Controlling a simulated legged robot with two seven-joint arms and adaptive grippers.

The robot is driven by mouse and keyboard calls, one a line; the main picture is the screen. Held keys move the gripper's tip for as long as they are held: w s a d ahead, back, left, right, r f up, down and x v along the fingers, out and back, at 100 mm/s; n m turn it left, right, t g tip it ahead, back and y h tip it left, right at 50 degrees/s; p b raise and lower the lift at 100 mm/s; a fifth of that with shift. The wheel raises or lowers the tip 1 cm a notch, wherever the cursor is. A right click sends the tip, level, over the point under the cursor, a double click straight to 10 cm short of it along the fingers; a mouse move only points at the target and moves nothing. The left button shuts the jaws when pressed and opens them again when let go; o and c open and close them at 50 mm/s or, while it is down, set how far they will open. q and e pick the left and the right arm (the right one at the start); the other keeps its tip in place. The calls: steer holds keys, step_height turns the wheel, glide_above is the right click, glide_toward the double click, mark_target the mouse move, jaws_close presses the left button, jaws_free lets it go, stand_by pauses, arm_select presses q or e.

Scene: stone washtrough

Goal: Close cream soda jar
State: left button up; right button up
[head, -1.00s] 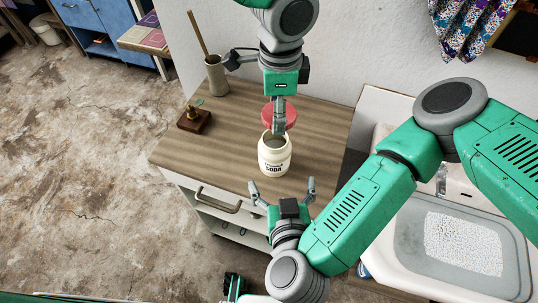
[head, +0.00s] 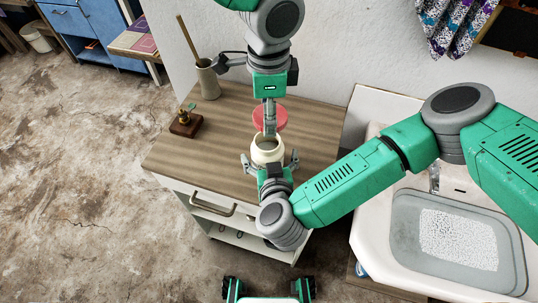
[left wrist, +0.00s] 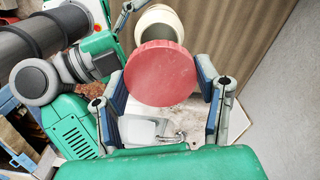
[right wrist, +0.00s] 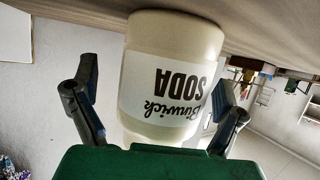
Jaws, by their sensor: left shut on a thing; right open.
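The cream soda jar (head: 266,153) stands upright and open-topped on the wooden top near its front edge. In the right wrist view the jar (right wrist: 172,75) shows its SODA label upside down. My right gripper (head: 270,160) is open, with its fingers on either side of the jar's body; gaps show between fingers and jar. My left gripper (head: 269,130) is shut on the red lid (head: 271,117), held tilted just above and behind the jar's mouth. The lid (left wrist: 160,73) fills the space between the left fingers in the left wrist view and partly hides the jar.
A holder with a wooden stick (head: 208,78) stands at the back left of the wooden top (head: 215,145). A small wooden block with a brass piece (head: 186,123) is at the left. A washbasin (head: 375,225) with a grey tub is at right. The top's left-middle area is clear.

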mark_target(265, 140)
arm_select(q)
steer(key=shift+a, duration=0.25)
arm_select(e)
steer(key=shift+w+a+f, duration=0.2)
steer(key=shift+w+a, duration=0.05)
steer(key=shift+w, duration=0.2)
arm_select(q)
steer(key=shift+a, duration=0.4)
arm_select(e)
steer(key=shift+a, duration=0.35)
arm_select(q)
steer(key=shift+d, duration=0.3)
arm_select(e)
steer(key=shift+d, duration=0.3)
steer(key=c, duration=1.7)
arm_select(q)
steer(key=shift+d+f, duration=0.15)
steer(key=shift+f, duration=0.15)
arm_select(e)
steer(key=shift+d, duration=0.15)
steer(key=shift+c, duration=0.2)
arm_select(q)
steer(key=shift+a+f, duration=0.2)
steer(key=shift+f, duration=1.95)
arm_select(e)
steer(key=shift+a, duration=0.25)
arm_select(q)
steer(key=shift+f, duration=0.9)
